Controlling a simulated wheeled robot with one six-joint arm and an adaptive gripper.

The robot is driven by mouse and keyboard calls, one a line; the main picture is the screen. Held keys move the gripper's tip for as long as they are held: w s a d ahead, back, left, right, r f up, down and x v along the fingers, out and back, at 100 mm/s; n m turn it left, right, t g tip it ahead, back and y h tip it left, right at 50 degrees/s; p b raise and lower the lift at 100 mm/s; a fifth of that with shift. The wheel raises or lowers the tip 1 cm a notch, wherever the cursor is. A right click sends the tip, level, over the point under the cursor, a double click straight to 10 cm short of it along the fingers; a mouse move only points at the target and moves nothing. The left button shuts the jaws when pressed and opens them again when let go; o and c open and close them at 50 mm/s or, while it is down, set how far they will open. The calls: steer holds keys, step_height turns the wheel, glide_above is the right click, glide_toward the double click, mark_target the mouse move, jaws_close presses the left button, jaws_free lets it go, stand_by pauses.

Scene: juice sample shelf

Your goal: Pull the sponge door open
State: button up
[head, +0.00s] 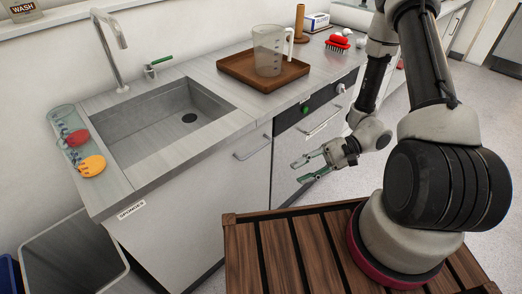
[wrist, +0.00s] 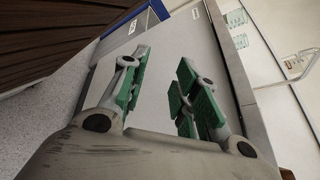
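The sponge door (head: 205,215) is the pale grey cabinet front under the sink, with a label reading "SPONGES" (head: 131,210) at its upper left. It looks shut. Its bar handle (head: 252,149) is near the top right corner of the door. My gripper (head: 298,172) is open and empty, to the right of and below this handle, apart from it. In the wrist view my gripper (wrist: 163,72) shows its green-padded fingers spread, with a pale panel beyond them.
A slatted wooden surface (head: 285,250) is in front of the cabinets. A grey bin (head: 75,262) stands at lower left. The counter holds a sink (head: 170,115), a wooden tray (head: 235,72) with a clear jug (head: 268,50), and red and yellow items at left. Floor is free at right.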

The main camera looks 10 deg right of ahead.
steer(key=w+a+n+t+y, duration=0.2)
steer(key=w+a+n+t, duration=0.15)
steer(key=w+t, duration=0.45)
steer(key=w+a+f+g, duration=0.1)
steer(key=w+a+g, duration=0.1)
steer(key=a, duration=0.5)
steer(key=shift+w, duration=0.35)
steer(key=shift+a, duration=0.1)
jaws_close()
